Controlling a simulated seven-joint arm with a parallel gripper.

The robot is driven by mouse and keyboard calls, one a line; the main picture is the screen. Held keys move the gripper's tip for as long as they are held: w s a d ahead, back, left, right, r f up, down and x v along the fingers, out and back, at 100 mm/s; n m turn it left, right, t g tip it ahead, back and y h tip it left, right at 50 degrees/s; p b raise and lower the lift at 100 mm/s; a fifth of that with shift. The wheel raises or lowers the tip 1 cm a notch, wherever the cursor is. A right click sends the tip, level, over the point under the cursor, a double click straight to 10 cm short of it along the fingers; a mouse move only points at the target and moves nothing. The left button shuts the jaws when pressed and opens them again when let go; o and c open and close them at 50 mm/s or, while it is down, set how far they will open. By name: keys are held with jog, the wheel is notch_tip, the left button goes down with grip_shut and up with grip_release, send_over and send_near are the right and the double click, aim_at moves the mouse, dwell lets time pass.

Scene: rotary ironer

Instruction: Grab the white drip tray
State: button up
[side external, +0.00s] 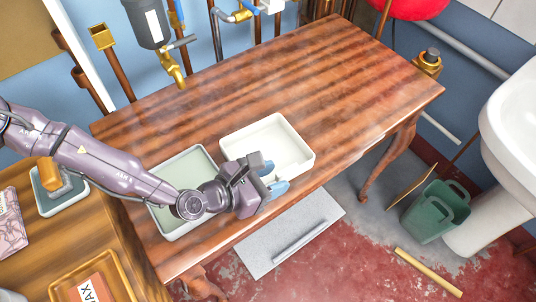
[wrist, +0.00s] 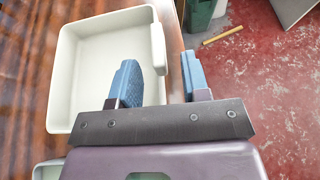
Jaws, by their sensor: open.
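The white drip tray (side external: 259,134) is a shallow cream-white rectangular tray, empty, lying flat near the front edge of the wooden table. In the wrist view the tray (wrist: 98,55) fills the upper left. Contact cannot be told.
A pale greenish tray (side external: 157,211) lies left of the drip tray, partly under my arm. The wooden table (side external: 340,75) is clear to the right. A brass tap (side external: 174,70) hangs above its back left. A green bin (side external: 436,210) stands on the floor.

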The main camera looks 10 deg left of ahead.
jog(key=shift+w+d+f, duration=0.15)
jog(key=shift+d, duration=0.05)
grip_shut()
jog(key=shift+r, duration=0.2)
